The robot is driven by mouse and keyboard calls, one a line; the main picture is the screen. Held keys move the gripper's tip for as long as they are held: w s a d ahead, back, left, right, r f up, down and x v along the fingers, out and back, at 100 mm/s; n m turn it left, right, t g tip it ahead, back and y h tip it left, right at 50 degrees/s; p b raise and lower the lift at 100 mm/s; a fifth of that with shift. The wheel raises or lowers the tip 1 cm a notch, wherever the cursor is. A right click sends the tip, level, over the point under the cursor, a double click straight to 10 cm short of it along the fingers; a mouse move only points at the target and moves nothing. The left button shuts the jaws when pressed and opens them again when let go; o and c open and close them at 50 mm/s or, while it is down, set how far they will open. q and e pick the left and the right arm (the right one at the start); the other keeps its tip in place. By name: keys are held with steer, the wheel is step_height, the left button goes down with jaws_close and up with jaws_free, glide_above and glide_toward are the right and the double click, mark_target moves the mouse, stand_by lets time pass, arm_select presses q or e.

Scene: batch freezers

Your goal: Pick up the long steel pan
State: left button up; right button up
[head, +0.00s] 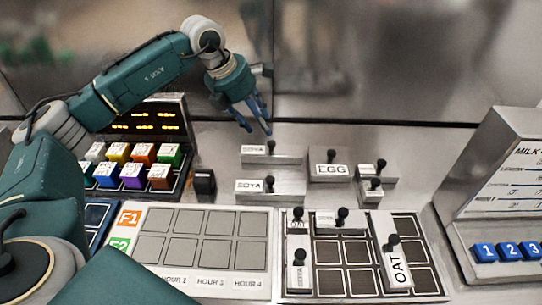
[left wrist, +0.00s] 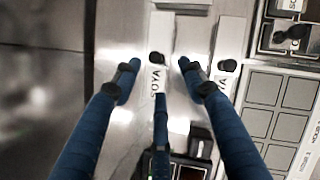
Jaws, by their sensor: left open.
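Several long steel pans with black knobs are in view; I cannot tell which one the task means. A rear SOYA pan (head: 287,157) lies on the steel counter, with a front SOYA pan (head: 289,191) nearer. A tall OAT pan (head: 397,271) stands in the right grid. My left gripper (head: 257,122) is open and empty, pointing down above and behind the rear SOYA pan. In the left wrist view, its blue fingers (left wrist: 156,80) are spread, with a SOYA pan (left wrist: 157,98) below and between them. My right gripper is not in view.
An EGG pan (head: 329,155) and small pans stand right of the SOYA pans. An empty grey grid tray (head: 200,275) lies in front; a dark grid tray (head: 362,297) holds several pans. Coloured blocks (head: 143,152) stand left, a milk panel (head: 515,190) right. The back wall is close.

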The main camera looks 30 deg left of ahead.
arm_select(q)
steer(key=a, duration=0.2)
steer(key=p, duration=0.1)
glide_above(271, 143)
steer(key=s+a, duration=0.2)
steer(key=s, duration=0.1)
steer(key=shift+y, duration=0.3)
steer(key=f, duration=0.4)
steer(key=shift+w+a+f, duration=0.1)
steer(key=shift+w+f, duration=0.1)
steer(key=shift+f, duration=0.2)
steer(key=p+x, duration=0.1)
steer(key=x, duration=0.1)
steer(key=d+p+x, duration=0.1)
steer(key=x, duration=0.1)
steer(key=shift+w+f, duration=0.2)
steer(key=shift+w, duration=0.15)
steer(key=shift+w+f, duration=0.1)
steer(key=shift+f, duration=0.1)
steer(key=c, duration=0.3)
jaws_close()
